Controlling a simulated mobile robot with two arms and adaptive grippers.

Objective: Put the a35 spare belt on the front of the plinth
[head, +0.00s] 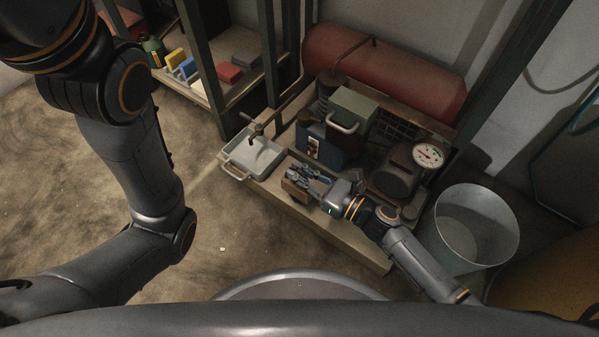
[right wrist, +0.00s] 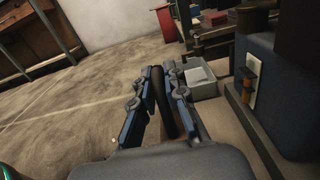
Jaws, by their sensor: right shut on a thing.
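My right gripper (head: 308,176) is low over the front strip of the plinth (head: 340,234). It is shut on a dark, narrow thing, which I take to be the a35 spare belt (right wrist: 165,103); it stands between the two fingers in the right wrist view (right wrist: 160,92). In the head view a brown, box-like shape (head: 294,190) shows beside the fingers, and I cannot tell whether it is part of the held thing. Whether the held thing touches the plinth is hidden. My left arm crosses the left of the head view, its gripper out of sight.
A grey tray (head: 252,156) stands at the plinth's left end. Behind my gripper are a blue unit (head: 318,148), a dark pump with a gauge (head: 428,154) and a red tank (head: 385,80). A metal bucket (head: 476,228) stands right. The front strip right of my gripper looks bare.

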